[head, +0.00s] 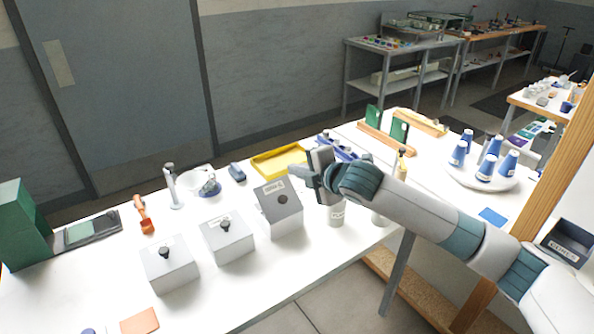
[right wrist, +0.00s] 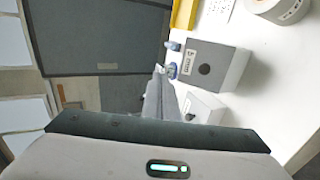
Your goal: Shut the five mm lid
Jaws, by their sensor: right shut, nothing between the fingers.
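Three pale grey boxes with dark knobs on their lids stand in a row on the white table: a left box (head: 170,274), a middle box (head: 229,242) and a right box (head: 285,223). The right box's lid (head: 270,198) carries a small label, too small to read surely, and looks tilted up at the back. The other two lids look flat. My right gripper (head: 301,178) is shut and empty, just above and right of the right box's lid. In the right wrist view, my fingers (right wrist: 160,85) lie left of the labelled lid (right wrist: 212,57). My left gripper is not in view.
A yellow tray (head: 262,166) lies behind the boxes. A labelled cup (head: 337,217) stands right of them, under my right arm.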

